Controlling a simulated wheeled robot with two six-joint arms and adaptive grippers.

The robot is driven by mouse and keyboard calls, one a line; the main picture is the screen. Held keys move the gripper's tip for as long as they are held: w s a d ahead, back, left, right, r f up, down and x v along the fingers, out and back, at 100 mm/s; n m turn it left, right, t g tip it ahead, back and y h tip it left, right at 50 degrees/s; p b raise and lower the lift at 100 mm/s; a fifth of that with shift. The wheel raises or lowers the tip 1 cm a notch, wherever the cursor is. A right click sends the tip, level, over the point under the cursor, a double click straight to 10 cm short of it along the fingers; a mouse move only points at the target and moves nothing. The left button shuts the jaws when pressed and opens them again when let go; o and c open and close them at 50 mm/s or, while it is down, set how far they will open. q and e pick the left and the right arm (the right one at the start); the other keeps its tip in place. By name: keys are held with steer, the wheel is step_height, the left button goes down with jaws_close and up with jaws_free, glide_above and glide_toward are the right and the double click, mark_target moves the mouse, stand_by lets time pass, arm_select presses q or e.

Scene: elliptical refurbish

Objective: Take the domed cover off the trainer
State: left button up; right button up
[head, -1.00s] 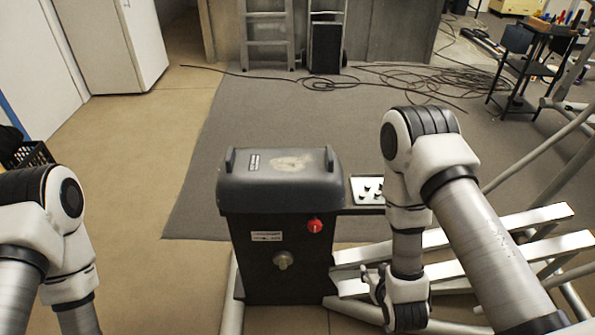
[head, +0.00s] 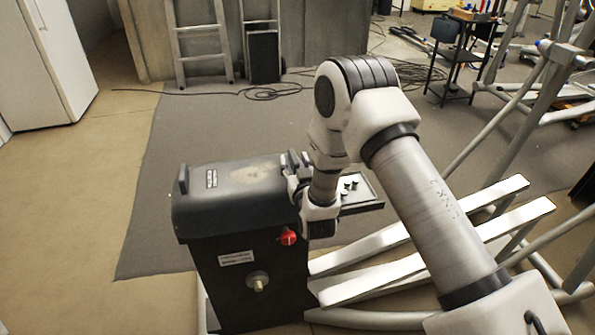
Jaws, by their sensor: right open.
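The dark grey domed cover (head: 222,192) sits on top of the trainer's dark box-shaped housing (head: 225,300). Its left upright handle (head: 184,179) is in plain view. My right gripper (head: 293,163) is open at the cover's right end, around or right beside the right handle. The gripper hides most of that handle, so I cannot tell if the fingers touch it. The housing front has a red knob (head: 288,237) and a pale metal knob (head: 258,282). My left gripper is out of view.
A tray (head: 372,189) with small dark parts sits right of the cover, partly behind my right arm. The trainer's white rails (head: 400,268) and grey tubes extend right. Floor left of the trainer is clear.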

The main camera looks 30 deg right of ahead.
steer(key=shift+w, duration=0.1)
jaws_close()
steer(key=shift+r, duration=0.3)
stand_by(0.4)
steer(key=shift+r+p, duration=2.9)
steer(key=shift+r, duration=1.05)
